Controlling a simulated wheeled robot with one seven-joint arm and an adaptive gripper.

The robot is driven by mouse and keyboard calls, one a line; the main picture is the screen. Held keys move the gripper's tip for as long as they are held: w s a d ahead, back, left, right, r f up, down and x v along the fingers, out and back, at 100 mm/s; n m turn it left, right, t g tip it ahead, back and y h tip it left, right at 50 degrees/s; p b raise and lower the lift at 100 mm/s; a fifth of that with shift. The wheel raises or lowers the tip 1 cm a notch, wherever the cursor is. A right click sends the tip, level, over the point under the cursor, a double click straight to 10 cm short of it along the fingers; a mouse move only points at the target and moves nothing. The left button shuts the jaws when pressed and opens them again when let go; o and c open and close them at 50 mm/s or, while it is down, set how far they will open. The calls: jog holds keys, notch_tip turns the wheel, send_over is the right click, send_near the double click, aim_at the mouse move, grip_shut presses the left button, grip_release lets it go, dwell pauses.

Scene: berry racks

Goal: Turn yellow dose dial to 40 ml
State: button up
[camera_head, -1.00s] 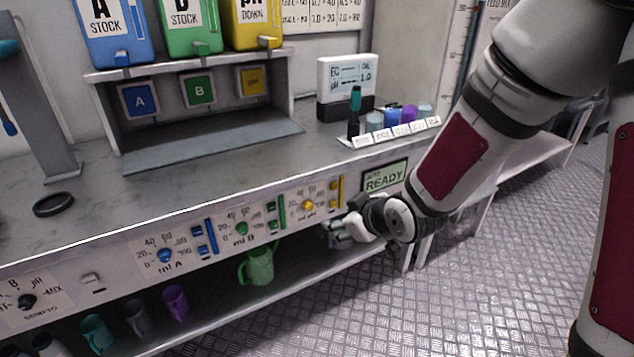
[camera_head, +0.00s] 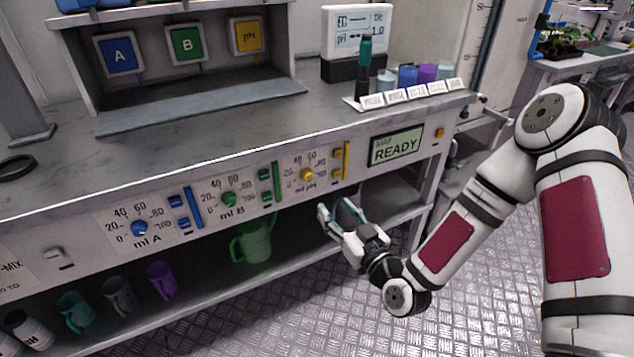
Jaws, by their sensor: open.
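The yellow dose dial (camera_head: 307,175) sits on the bench's front panel, on a white plate marked "ml pH" with a printed scale including 40 and 60. Its pointer is too small to read. My gripper (camera_head: 341,208) is open and empty, below and to the right of the yellow dial, in front of the lower shelf opening and apart from the panel. The display (camera_head: 396,147) to the right of the dial reads READY.
The blue dial (camera_head: 139,228) and green dial (camera_head: 229,199) are left of the yellow one. Yellow buttons (camera_head: 337,163) stand just right of it. A green jug (camera_head: 251,241) and several cups stand on the lower shelf. The floor before the bench is clear.

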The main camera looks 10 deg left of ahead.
aim_at(309, 178)
jog(key=b+x, duration=0.1)
jog(key=x, duration=1.2)
jog(key=shift+b, duration=0.35)
jog(key=shift+c, duration=0.2)
grip_shut()
